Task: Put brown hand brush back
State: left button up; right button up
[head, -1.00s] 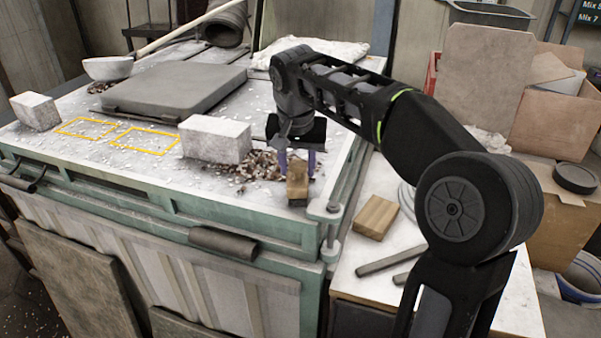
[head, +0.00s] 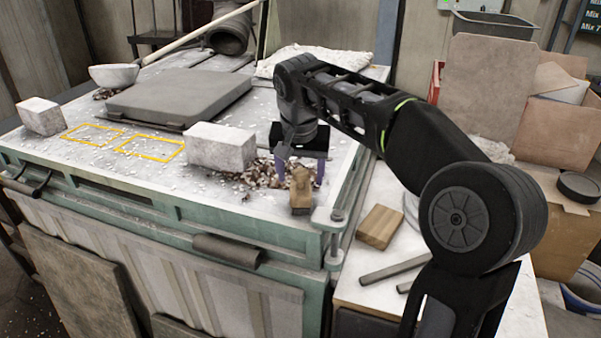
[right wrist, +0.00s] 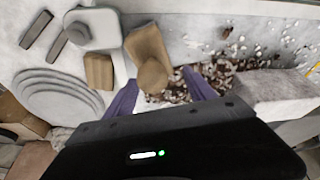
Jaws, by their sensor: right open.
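The brown hand brush (head: 301,192) lies on the near right corner of the pale worktop, beside a patch of brown and white chips. It also shows in the right wrist view (right wrist: 148,50), its rounded end near the gap between the fingers. My right gripper (head: 301,174) is open, with its purple fingers spread on either side of the brush's far end. In the right wrist view the spread fingers (right wrist: 162,98) show a gap to the brush. My left gripper is not in view.
A white block (head: 220,148) stands left of the chips (head: 262,176). A grey lid (head: 180,97) lies behind it, near yellow outlines. A wooden block (head: 380,227) and grey bars lie on the lower side table. A metal post (head: 335,235) stands at the worktop corner.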

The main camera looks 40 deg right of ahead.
jog(key=shift+s+r, duration=0.1)
jog(key=shift+r, duration=0.3)
jog(key=p+v, duration=0.1)
jog(key=v, duration=0.5)
jog(key=shift+p, duration=0.4)
jog(key=shift+s+a+r+p, duration=0.1)
jog(key=shift+a+r+p, duration=0.05)
jog(key=shift+r+p, duration=0.25)
jog(key=shift+f, duration=0.1)
